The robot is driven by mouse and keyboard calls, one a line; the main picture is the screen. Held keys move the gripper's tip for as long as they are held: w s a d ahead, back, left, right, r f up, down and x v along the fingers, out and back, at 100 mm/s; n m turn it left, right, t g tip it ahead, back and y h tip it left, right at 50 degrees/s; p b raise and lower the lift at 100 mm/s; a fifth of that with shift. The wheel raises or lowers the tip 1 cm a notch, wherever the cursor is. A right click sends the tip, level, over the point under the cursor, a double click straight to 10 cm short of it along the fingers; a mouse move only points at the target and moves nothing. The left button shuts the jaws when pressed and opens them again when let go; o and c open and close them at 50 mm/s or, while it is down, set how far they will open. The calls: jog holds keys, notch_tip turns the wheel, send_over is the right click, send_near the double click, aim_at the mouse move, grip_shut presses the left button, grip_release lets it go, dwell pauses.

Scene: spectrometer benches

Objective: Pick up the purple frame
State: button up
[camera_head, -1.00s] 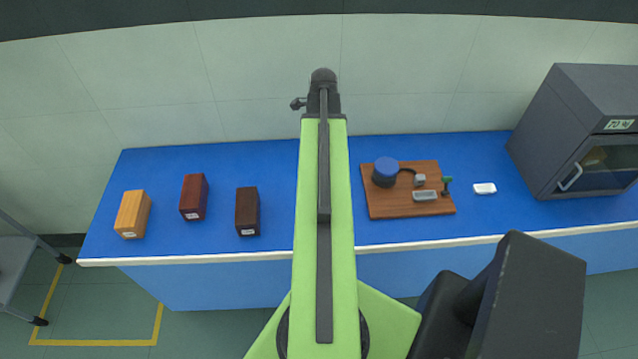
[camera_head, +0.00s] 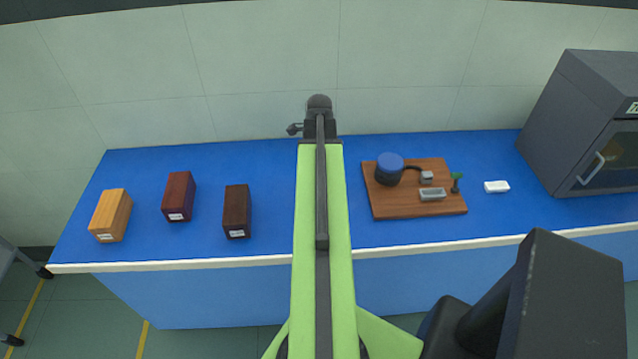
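No purple frame can be made out in this view. My green arm runs up the middle of the picture, over the blue bench, and hides a strip of it. The dark end of the arm (camera_head: 319,118) points at the back wall. The fingers of my gripper cannot be made out from here, nor anything held in them.
The blue bench (camera_head: 275,215) bears an orange block (camera_head: 112,215), a red-brown block (camera_head: 178,196) and a dark brown block (camera_head: 237,211) at left. At right are a wooden board (camera_head: 400,208) with small fittings, a white item (camera_head: 497,186) and a grey oven-like cabinet (camera_head: 580,120).

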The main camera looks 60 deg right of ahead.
jog(key=shift+r, duration=0.1)
grip_shut()
dwell(0.4)
